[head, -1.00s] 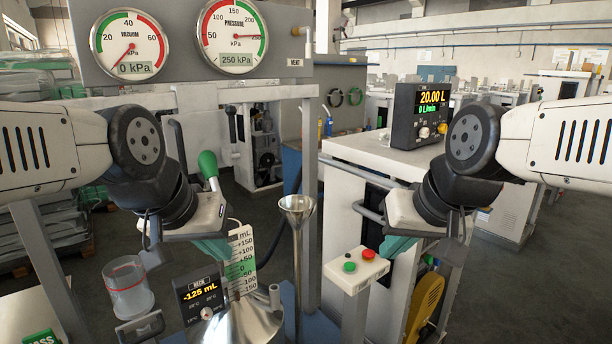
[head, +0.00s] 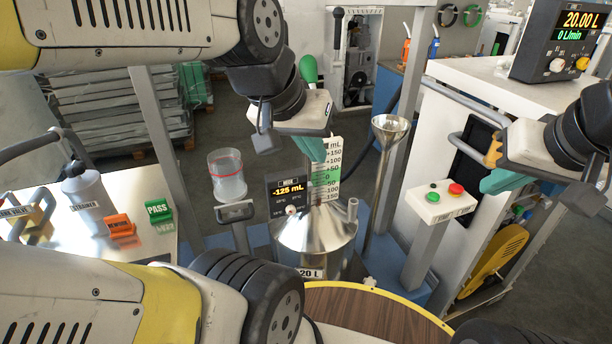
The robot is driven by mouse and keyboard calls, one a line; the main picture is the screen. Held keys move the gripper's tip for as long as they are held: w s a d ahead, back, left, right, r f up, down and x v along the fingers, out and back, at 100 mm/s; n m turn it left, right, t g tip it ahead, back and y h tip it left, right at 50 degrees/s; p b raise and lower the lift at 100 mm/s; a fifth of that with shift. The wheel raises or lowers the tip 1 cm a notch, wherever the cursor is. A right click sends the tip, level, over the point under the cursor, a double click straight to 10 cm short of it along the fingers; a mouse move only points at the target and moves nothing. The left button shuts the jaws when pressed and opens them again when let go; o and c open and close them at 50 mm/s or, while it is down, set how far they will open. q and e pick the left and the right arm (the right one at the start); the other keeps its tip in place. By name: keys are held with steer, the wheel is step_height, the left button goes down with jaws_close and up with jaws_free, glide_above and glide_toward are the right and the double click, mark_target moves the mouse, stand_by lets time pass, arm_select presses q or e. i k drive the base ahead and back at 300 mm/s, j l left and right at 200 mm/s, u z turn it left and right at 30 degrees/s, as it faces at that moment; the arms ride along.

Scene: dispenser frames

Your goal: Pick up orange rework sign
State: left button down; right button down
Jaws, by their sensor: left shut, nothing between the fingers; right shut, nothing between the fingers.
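The orange rework sign (head: 121,227) is a small block with lettering on its front. It sits on the light side table at the left of the head view, just left of the green PASS sign (head: 158,212). My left gripper (head: 312,148) hangs near the middle of the view, above the steel vessel and right of the sign, well apart from it. It is shut and empty. My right gripper (head: 492,182) is at the right, beside the button box, shut and empty. The lower parts of both grippers look teal.
A strainer bottle (head: 88,192) and a valve block (head: 25,222) share the side table (head: 140,248). A clear jar (head: 227,176), the steel vessel (head: 313,240), a funnel stand (head: 390,128) and a button box (head: 440,203) stand right of it. My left arm links cover much of the left side.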

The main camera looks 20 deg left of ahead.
mark_target(120, 224)
steer(key=u, duration=2.25)
steer(key=i+j+z, duration=0.15)
steer(key=j, duration=0.25)
steer(key=i+j+z, duration=0.15)
steer(key=j, duration=0.25)
steer(key=j+z, duration=0.15)
steer(key=j, duration=0.25)
steer(key=i+j+z, duration=0.15)
steer(key=j, duration=0.3)
